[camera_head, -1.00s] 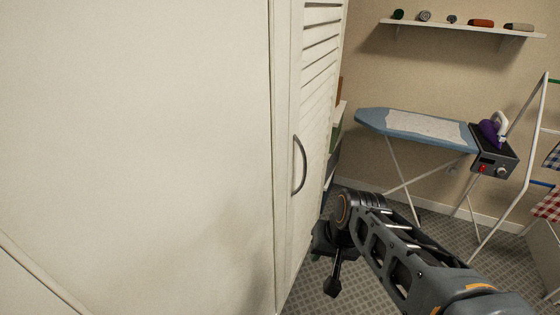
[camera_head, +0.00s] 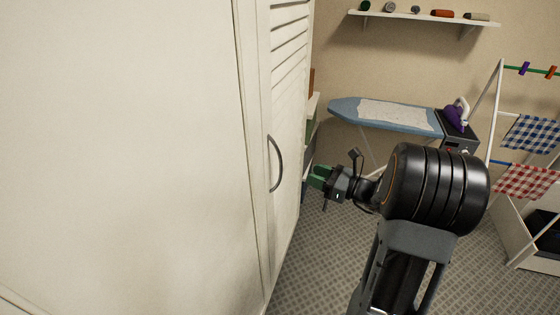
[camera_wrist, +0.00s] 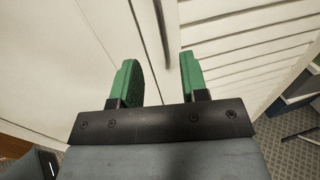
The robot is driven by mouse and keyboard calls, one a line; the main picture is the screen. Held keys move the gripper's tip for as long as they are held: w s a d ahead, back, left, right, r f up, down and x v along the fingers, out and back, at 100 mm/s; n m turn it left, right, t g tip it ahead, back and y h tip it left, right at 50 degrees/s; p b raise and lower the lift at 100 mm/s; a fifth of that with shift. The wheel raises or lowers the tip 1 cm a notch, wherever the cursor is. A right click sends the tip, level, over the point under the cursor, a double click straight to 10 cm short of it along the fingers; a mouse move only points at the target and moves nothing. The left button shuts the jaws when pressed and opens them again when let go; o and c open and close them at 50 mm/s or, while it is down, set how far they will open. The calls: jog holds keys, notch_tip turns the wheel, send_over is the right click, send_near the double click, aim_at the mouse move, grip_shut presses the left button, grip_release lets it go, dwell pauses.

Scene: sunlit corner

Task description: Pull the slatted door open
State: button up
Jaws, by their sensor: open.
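The white slatted door (camera_head: 289,110) stands left of centre in the head view, seen at a steep angle, and looks shut. Its curved grey handle (camera_head: 275,163) is on the door's left part. In the wrist view the slats (camera_wrist: 245,45) fill the upper right and the handle (camera_wrist: 162,32) shows at the top, ahead of the gap between the fingers. My gripper (camera_head: 318,177) has green fingers and is to the right of the handle, apart from it. In the wrist view my gripper (camera_wrist: 158,80) is open with nothing between its fingers.
A plain white panel (camera_head: 120,140) fills the left. Behind the door are shelves (camera_head: 312,115), then a blue ironing board (camera_head: 385,113) with an iron (camera_head: 456,114). A drying rack (camera_head: 494,110) with checked cloths stands right. Patterned floor (camera_head: 320,250) is open before the door.

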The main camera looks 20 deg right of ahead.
jog(key=p+x, duration=0.2)
jog(key=x, duration=1)
jog(key=shift+w+a+f, duration=0.1)
jog(key=shift+w+a, duration=0.1)
jog(key=shift+a, duration=0.1)
jog(key=shift+c, duration=0.5)
grip_shut()
